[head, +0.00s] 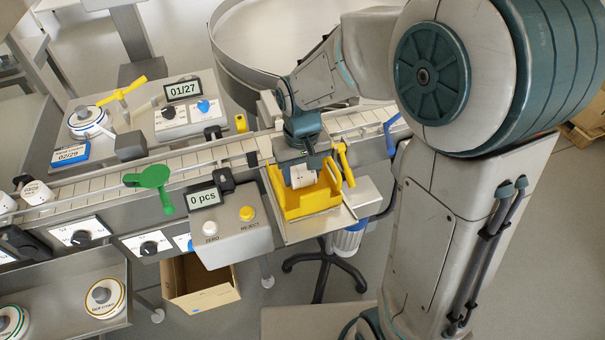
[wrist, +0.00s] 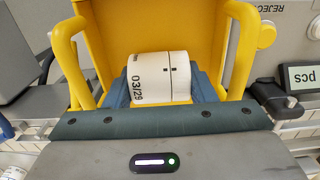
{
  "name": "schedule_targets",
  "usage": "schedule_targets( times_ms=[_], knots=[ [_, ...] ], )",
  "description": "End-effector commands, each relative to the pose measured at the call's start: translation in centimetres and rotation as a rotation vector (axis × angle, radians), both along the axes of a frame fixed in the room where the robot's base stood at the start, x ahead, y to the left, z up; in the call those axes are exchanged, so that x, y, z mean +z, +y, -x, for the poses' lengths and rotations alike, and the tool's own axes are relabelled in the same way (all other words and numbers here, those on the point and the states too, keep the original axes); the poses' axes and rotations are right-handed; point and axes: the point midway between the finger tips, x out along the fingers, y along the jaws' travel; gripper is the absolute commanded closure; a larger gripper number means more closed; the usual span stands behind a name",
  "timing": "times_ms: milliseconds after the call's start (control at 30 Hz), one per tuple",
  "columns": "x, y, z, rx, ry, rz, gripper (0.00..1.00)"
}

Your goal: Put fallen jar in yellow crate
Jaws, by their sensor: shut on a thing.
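The white jar (wrist: 163,78), printed "03/29", lies on its side between the blue-grey fingers of my gripper (wrist: 162,90) in the wrist view. My gripper is shut on it. In the head view my gripper (head: 299,168) points down into the yellow crate (head: 312,208), and the jar (head: 302,176) shows white at the crate's opening. The crate's yellow inside (wrist: 150,32) fills the background of the wrist view. I cannot tell whether the jar touches the crate's floor.
The crate sits on a metal shelf beside the conveyor (head: 100,182). A yellow handle (head: 345,163) stands close to its right. A "0 pcs" box (head: 230,232) with buttons is on its left.

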Motion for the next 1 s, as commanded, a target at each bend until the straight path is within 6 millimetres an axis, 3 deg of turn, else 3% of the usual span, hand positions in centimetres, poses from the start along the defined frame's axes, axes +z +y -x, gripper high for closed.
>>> schedule_targets(
  times_ms=[233,267,333,733,1000],
  knots=[
    [-0.4,0.0,0.0,0.000,0.000,0.000,0.74],
    [-0.4,0.0,0.0,0.000,0.000,0.000,0.47],
    [-0.2,0.0,0.0,0.000,0.000,0.000,0.28],
    [0.4,0.0,0.0,0.000,-0.001,0.000,0.28],
    [5.7,0.0,-0.1,0.000,-0.007,-0.002,0.28]
  ],
)
